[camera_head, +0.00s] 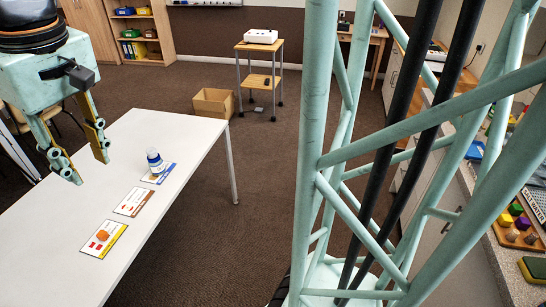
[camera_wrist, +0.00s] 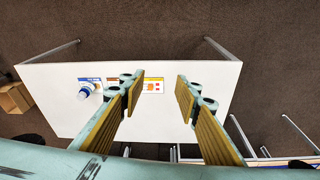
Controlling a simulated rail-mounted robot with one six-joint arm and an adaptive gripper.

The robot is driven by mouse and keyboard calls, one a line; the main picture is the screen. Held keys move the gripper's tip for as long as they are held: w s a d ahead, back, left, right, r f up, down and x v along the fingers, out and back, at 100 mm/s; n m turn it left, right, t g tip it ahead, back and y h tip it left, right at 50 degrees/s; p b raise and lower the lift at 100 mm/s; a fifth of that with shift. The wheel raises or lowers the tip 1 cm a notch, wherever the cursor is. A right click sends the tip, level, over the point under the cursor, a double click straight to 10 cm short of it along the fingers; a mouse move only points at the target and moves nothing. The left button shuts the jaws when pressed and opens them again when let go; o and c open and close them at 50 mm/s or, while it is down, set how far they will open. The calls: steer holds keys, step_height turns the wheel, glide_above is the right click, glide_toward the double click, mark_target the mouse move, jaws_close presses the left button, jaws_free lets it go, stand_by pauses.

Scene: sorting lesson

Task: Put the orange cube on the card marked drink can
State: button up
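My gripper (camera_head: 85,165) is open and empty above the white table (camera_head: 165,125), its two fingers apart. The wrist view shows the same open fingers (camera_wrist: 158,85). Three cards lie in a row: a blue-edged card (camera_head: 148,179), a brown-edged card (camera_head: 133,202) and a yellow-edged card (camera_head: 103,239). Their print is too small to read, so I cannot tell which is marked drink can. The yellow-edged card bears orange and red shapes, which look printed. I cannot make out a sure orange cube; small coloured blocks stand on a wooden board (camera_head: 517,243) at the right.
A white and blue bottle (camera_head: 155,162) stands on the blue-edged card; it also shows in the wrist view (camera_wrist: 84,92). A cardboard box (camera_head: 213,103) sits on the floor beyond the table. My green lattice column hides part of the right-hand counter.

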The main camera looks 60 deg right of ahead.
steer(key=s+r+m+t, duration=0.1)
steer(key=s+r, duration=0.1)
steer(key=s, duration=2.2)
steer(key=shift+d+r+t, duration=0.2)
steer(key=shift+r+t, duration=0.1)
steer(key=shift+r, duration=0.05)
